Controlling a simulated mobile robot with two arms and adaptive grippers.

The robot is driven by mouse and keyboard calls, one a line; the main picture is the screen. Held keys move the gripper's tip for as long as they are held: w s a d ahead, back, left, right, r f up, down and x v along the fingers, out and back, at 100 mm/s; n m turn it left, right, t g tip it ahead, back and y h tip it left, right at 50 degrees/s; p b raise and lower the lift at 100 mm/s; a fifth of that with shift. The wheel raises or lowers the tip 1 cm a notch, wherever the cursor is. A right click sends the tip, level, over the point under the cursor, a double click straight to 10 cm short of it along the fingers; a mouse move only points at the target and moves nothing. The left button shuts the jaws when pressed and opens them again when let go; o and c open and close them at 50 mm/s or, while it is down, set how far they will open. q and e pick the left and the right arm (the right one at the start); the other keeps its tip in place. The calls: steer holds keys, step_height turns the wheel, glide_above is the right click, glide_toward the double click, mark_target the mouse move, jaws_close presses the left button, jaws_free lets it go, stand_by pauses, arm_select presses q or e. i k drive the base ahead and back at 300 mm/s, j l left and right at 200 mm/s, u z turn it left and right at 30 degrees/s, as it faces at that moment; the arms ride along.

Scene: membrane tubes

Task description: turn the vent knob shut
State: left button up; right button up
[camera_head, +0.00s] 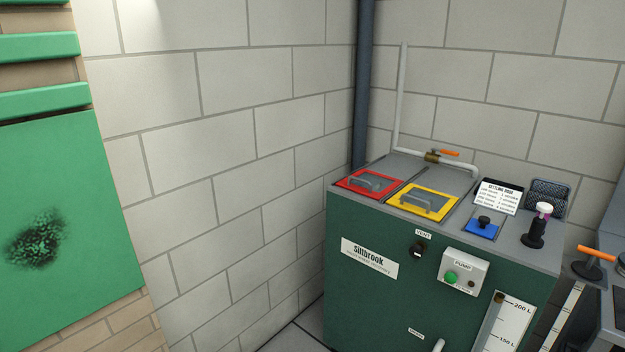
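The vent knob (417,249) is a small round black knob with a light mark near its lower edge. It sits on the upper front face of a dark green machine (368,305), just under a white label reading VENT (423,234). I cannot tell from the mark whether the vent is open or shut. Neither of my grippers is in the head view, and nothing touches the knob.
Right of the knob is a pump box (463,271) with a green button. The machine's top carries a red-framed hatch (345,184), a yellow-framed hatch (448,214), a blue plate (470,231) and an orange-handled valve (446,152). Floor shows at lower left.

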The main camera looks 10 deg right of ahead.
mark_target(415, 251)
steer(key=k+l, duration=0.1)
steer(key=l, duration=0.25)
steer(key=k+l, duration=0.15)
steer(key=l, duration=0.25)
steer(key=k+l, duration=0.1)
steer(key=l, duration=0.25)
steer(key=k+l+z, duration=0.1)
steer(key=l, duration=0.25)
